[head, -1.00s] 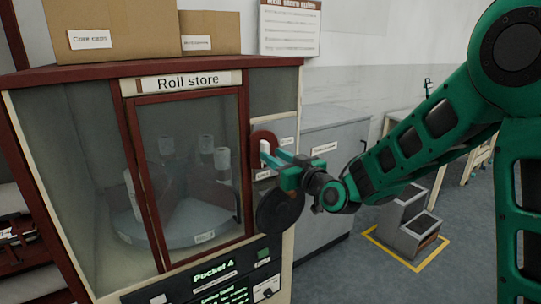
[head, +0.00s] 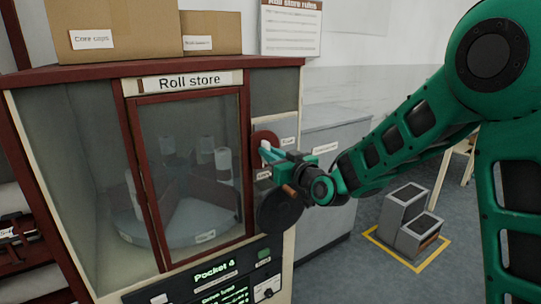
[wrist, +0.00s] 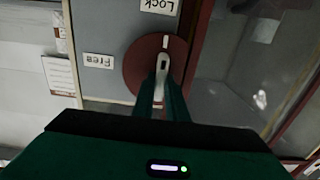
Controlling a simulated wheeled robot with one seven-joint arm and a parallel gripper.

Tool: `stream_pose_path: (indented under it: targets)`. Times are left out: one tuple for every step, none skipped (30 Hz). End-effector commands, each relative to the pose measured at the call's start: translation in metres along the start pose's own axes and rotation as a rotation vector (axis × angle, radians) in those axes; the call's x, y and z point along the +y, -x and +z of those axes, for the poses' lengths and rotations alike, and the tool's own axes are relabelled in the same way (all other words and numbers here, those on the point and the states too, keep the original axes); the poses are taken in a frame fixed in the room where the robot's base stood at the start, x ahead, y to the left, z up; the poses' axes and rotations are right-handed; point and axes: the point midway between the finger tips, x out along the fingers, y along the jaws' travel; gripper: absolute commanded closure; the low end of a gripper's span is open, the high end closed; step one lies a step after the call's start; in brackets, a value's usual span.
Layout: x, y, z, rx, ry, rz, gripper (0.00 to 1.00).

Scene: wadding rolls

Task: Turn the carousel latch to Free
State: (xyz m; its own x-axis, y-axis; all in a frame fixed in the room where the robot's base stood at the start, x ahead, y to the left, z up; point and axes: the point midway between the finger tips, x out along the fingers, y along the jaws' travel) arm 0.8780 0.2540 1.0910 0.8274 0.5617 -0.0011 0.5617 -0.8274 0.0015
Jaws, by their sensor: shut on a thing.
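The carousel latch is a dark red disc (wrist: 133,66) with a pale lever (wrist: 163,64), on the grey panel right of the Roll store door. In the wrist view, which looks upside down, a white mark (wrist: 166,41) on the disc lies on the side of the Lock label (wrist: 158,5). The Free label (wrist: 98,60) is left of the disc there. My gripper (wrist: 163,92) is shut on the lever; its fingers hide part of it. In the head view my gripper (head: 268,153) covers most of the lever, and the disc (head: 264,135) shows above.
The Roll store cabinet (head: 188,81) has a framed glass door with rolls on a carousel behind it. A black round disc (head: 279,211) sits just below my gripper. The display (head: 215,271) reads Pocket 4. A grey step stool (head: 405,215) stands on the floor at right.

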Motion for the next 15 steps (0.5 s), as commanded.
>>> stream_pose_path:
  targets:
    - [0.0035,-0.0001,-0.0003,0.001,0.008,0.007,1.00]
    - [0.0036,-0.0002,-0.0003,0.001,0.013,0.007,1.00]
    - [0.0036,-0.0004,-0.0003,0.001,0.021,0.008,1.00]
    - [0.0035,-0.0005,-0.0002,0.001,0.029,0.008,1.00]
    - [0.0034,-0.0006,-0.0003,0.001,0.039,0.008,1.00]
    - [0.0032,-0.0008,-0.0002,0.001,0.054,0.008,1.00]
    - [0.0030,-0.0008,-0.0003,0.001,0.068,0.008,1.00]
    - [0.0028,-0.0009,-0.0003,0.001,0.084,0.008,1.00]
    - [0.0027,-0.0010,-0.0003,0.001,0.107,0.008,1.00]
    - [0.0026,-0.0011,-0.0003,0.001,0.125,0.008,1.00]
    - [0.0025,-0.0011,-0.0003,0.001,0.147,0.008,1.00]
    - [0.0025,-0.0011,-0.0003,0.001,0.177,0.009,1.00]
    - [0.0024,-0.0012,-0.0003,0.001,0.201,0.009,1.00]
    - [0.0023,-0.0012,-0.0003,0.001,0.226,0.009,1.00]
    - [0.0019,-0.0013,-0.0003,0.001,0.261,0.009,1.00]
